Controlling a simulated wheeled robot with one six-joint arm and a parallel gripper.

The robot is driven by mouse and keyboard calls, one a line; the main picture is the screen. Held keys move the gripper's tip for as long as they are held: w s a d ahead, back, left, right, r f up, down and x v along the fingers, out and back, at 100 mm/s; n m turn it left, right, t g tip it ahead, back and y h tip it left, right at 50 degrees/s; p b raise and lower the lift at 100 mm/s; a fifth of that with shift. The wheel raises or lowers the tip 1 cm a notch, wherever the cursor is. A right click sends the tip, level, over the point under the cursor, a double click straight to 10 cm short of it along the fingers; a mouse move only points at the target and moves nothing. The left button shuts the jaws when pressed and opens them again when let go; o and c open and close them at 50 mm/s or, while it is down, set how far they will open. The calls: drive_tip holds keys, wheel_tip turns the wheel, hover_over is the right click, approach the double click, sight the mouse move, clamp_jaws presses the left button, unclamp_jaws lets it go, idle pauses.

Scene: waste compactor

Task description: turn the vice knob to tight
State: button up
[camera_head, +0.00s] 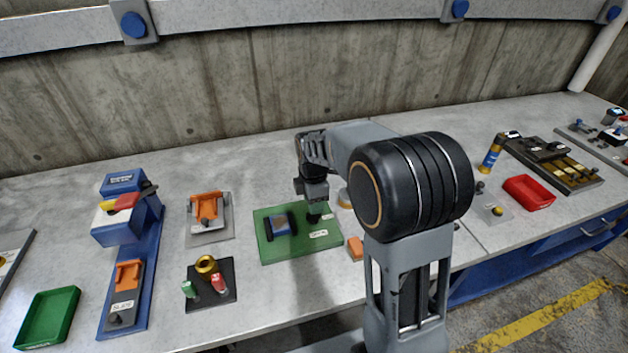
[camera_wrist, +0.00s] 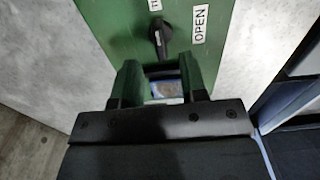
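A green board (camera_head: 268,251) lies on the bench and carries the vice (camera_head: 280,225), which has a blue block between dark jaws. In the wrist view, the black vice knob (camera_wrist: 160,35) sits on the green board. A white label reading OPEN (camera_wrist: 200,24) is to its right, and another label (camera_wrist: 155,5), cut off by the top edge, is above it. My gripper (camera_wrist: 163,75) is open, its two fingers apart, and the knob shows beyond the fingertips, not between them. In the head view, my gripper (camera_head: 314,215) hangs over the board's right part, hiding most of the knob.
An orange block (camera_head: 355,247) lies right of the board. A black plate (camera_head: 222,287) with small coloured cylinders and an orange fixture (camera_head: 207,210) stand to the left. A blue machine (camera_head: 130,225) and a green tray (camera_head: 48,318) are farther left. A red tray (camera_head: 529,191) is at right.

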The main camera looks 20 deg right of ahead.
sight(314, 220)
wheel_tip(314, 220, up, 10)
idle(0.4)
drive_tip(key=shift+f, duration=0.1)
drive_tip(key=s+f+m+t, duration=0.2)
drive_tip(key=s+m+t, duration=0.1)
drive_tip(key=s+m, duration=1.4)
drive_tip(key=shift+d+f+m+t, duration=0.3)
drive_tip(key=shift+d+m+t, duration=0.1)
drive_tip(key=shift+m, duration=0.2)
